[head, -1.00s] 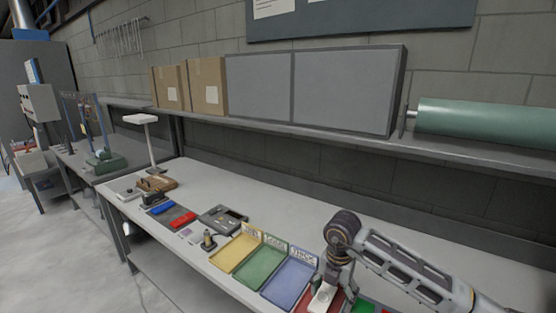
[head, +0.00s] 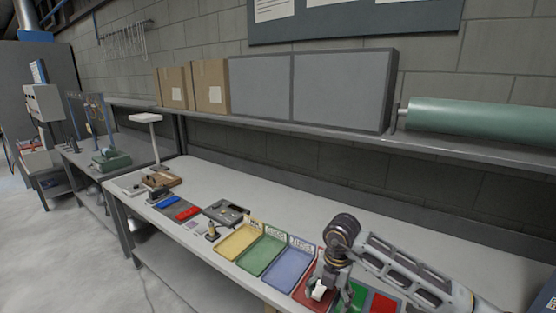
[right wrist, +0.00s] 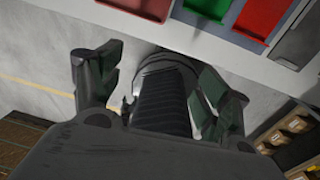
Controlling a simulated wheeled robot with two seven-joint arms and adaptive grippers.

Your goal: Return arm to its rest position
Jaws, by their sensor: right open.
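My right arm (head: 405,268) comes in from the right over the workbench (head: 210,165). It bends down at a dark round joint, and its wrist end is above the trays near the bench's front edge. In the right wrist view my right gripper (right wrist: 158,78) is open, with its two dark fingers well apart and nothing held between them. A dark ribbed part shows behind the gap, below the bench edge. My left gripper is not in view.
Yellow (head: 240,242), green (head: 263,255) and blue (head: 289,268) trays line the bench front, with red and green bins beside my wrist. Small tools and a lamp (head: 150,140) stand farther left. A shelf above bears cardboard boxes (head: 211,84) and a green roll (head: 480,120).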

